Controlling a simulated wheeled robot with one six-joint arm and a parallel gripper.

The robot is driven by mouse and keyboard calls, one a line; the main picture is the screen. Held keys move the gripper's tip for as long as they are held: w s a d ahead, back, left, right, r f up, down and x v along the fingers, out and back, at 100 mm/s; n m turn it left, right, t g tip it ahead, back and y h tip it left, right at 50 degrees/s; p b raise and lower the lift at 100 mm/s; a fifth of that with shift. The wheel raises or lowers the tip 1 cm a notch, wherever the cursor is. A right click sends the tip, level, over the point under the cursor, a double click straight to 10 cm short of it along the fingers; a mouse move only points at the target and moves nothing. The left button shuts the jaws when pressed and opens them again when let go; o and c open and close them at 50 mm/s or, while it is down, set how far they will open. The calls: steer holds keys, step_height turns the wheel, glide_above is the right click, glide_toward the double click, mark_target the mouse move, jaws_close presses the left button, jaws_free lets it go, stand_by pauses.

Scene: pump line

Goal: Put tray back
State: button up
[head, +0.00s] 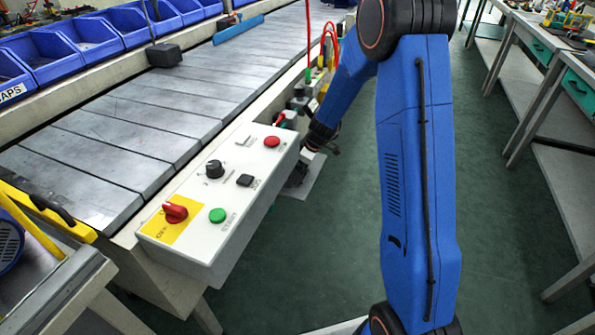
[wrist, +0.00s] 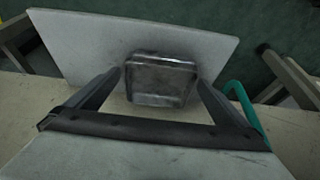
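In the wrist view, my gripper (wrist: 160,80) has its two dark fingers apart, one on each side of a small worn metal block (wrist: 161,78). The fingertips are very near the block's sides; I cannot tell whether they press on it. Behind the block is a pale grey flat plate (wrist: 85,45), which may be the tray. In the head view, a pale plate (head: 309,182) shows low beside the conveyor, under my gripper. My arm and the control box hide most of the gripper there.
The control box (head: 222,195) with its buttons and red knob stands close to the left of my gripper. The conveyor (head: 150,115) and blue bins (head: 85,40) are farther left. Red hoses (head: 309,40) rise behind. The green floor at right is clear up to the benches (head: 560,120).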

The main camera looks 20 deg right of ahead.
steer(key=shift+r, duration=0.1)
steer(key=v, duration=1.2)
steer(key=s+r+m, duration=0.2)
steer(key=s+r, duration=0.7)
steer(key=s, duration=0.1)
steer(key=s+d+r+m+h, duration=0.1)
steer(key=s+r+m, duration=0.1)
steer(key=s, duration=0.8)
steer(key=s+d+r+m+t+h, duration=0.1)
steer(key=s+r+m, duration=0.2)
steer(key=s, duration=0.7)
steer(key=s+d+r+m+t+h, duration=0.1)
steer(key=s+r+m, duration=0.1)
steer(key=s, duration=0.8)
steer(key=shift+s+r+m+h, duration=0.3)
steer(key=shift+m+h, duration=0.1)
steer(key=shift+m, duration=0.5)
